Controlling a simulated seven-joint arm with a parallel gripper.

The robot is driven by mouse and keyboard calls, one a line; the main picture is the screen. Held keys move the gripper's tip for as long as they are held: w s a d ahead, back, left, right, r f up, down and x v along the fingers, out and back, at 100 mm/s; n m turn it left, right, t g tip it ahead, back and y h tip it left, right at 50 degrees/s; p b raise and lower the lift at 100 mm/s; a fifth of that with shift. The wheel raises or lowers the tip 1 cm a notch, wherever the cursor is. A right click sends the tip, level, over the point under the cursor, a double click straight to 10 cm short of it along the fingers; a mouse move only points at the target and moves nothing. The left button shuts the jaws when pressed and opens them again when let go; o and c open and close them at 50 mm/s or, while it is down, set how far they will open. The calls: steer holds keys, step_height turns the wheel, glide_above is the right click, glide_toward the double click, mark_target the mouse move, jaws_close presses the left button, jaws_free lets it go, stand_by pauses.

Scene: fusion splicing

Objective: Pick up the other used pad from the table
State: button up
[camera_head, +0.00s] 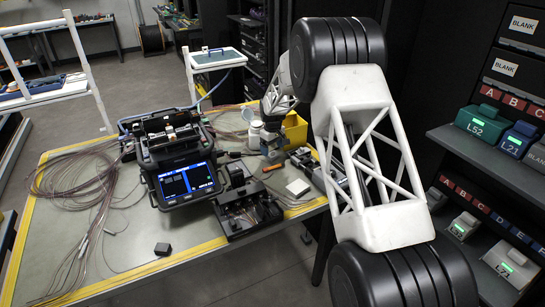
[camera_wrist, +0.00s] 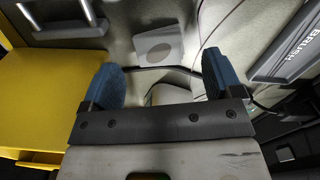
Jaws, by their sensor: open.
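A flat, light square pad with a greyish round mark (camera_wrist: 160,46) lies on the table in the wrist view, beyond my fingertips. My gripper (camera_wrist: 162,72) is open, with its two blue fingers wide apart and no pad held. A pale object (camera_wrist: 172,95) shows low between the fingers, partly hidden by my gripper; I cannot tell what it is. In the head view my gripper (camera_head: 272,153) is over the back right part of the table, and the marked pad cannot be made out there.
A yellow bin (camera_head: 295,131) stands beside my gripper and fills the left of the wrist view (camera_wrist: 40,95). A white jar (camera_head: 255,133) stands close by. Loose fibre covers the left.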

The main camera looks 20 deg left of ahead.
mark_target(273, 154)
steer(key=shift+f, duration=1.5)
steer(key=shift+c, duration=0.4)
steer(key=c, duration=0.9)
